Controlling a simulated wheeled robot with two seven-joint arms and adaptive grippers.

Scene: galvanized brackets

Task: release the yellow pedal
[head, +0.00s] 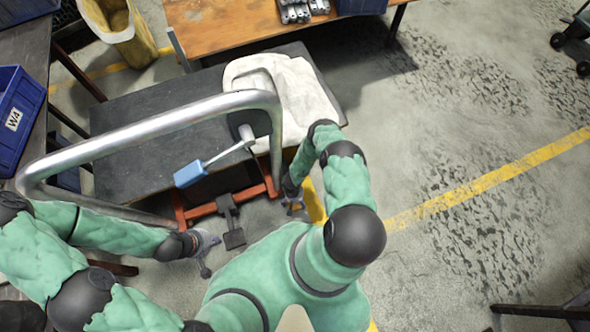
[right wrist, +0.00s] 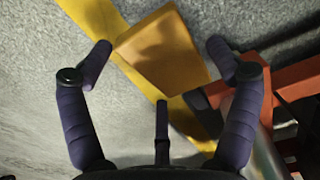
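The yellow pedal (right wrist: 162,52) is a flat, slightly tilted plate in the right wrist view. My right gripper (right wrist: 158,57) is open, with one finger on either side of the pedal's near part. I see no grip on it, and I cannot tell whether a fingertip touches it. In the head view my right gripper (head: 294,204) is low beside the cart's red frame (head: 272,178), and the pedal cannot be told from the yellow floor line there. My left gripper (head: 208,255) is open and empty, left of and below the black pedal (head: 232,225).
The cart's dark deck (head: 150,150) has a bent metal handle (head: 190,112) and a blue-ended lever (head: 190,174). A pale cloth or sack (head: 300,95) lies on it. A blue bin (head: 18,108) stands left, a wooden table (head: 220,28) behind.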

